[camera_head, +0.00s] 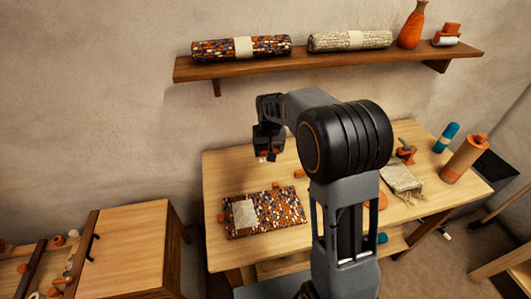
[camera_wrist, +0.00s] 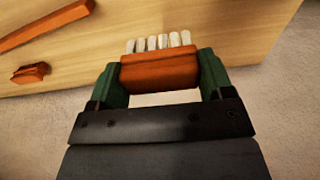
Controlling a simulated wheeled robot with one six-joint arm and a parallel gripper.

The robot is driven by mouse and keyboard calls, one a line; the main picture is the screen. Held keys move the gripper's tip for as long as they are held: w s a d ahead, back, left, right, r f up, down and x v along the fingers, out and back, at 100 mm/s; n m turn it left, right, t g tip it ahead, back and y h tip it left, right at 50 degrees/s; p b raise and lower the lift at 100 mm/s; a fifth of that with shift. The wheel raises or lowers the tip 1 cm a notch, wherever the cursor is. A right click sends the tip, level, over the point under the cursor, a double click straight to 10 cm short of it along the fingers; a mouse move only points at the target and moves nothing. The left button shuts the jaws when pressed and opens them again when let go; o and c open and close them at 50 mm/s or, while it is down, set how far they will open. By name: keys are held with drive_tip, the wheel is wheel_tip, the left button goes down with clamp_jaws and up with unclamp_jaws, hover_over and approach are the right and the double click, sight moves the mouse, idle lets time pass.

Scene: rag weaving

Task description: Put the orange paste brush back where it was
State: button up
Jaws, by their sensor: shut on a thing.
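The orange paste brush (camera_wrist: 160,70) is a short orange block with a row of white bristles. It is clamped between the green fingers of my gripper (camera_wrist: 160,80) in the wrist view, bristles pointing to the top of the picture. In the head view my gripper (camera_head: 265,155) hangs near the back left edge of the wooden table (camera_head: 228,168). Only a bit of orange and white shows under it there. The brush appears held above the table; how high I cannot tell.
A multicoloured woven mat (camera_head: 285,205) with a beige patch and small orange blocks lies on the table. An orange bar (camera_wrist: 45,25) and orange block (camera_wrist: 30,73) lie on the wood. A shelf (camera_head: 330,63) with rolled rugs hangs above. A wooden cabinet (camera_head: 130,235) stands left.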

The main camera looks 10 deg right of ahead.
drive_tip(key=w+f, duration=0.2)
drive_tip(key=w+d+f, duration=0.1)
drive_tip(key=w+f, duration=0.1)
drive_tip(key=w+f+p, duration=0.1)
drive_tip(key=w+f, duration=0.1)
drive_tip(key=w, duration=0.1)
drive_tip(key=shift+d, duration=0.15)
drive_tip(key=shift+w+d+f, duration=0.1)
drive_tip(key=shift+w+f, duration=0.5)
drive_tip(key=shift+f, duration=0.05)
drive_tip(key=shift+w+f, duration=0.1)
drive_tip(key=shift+f, duration=1.55)
drive_tip(key=shift+f, duration=0.2)
drive_tip(key=o, duration=1)
drive_tip(key=shift+r, duration=0.1)
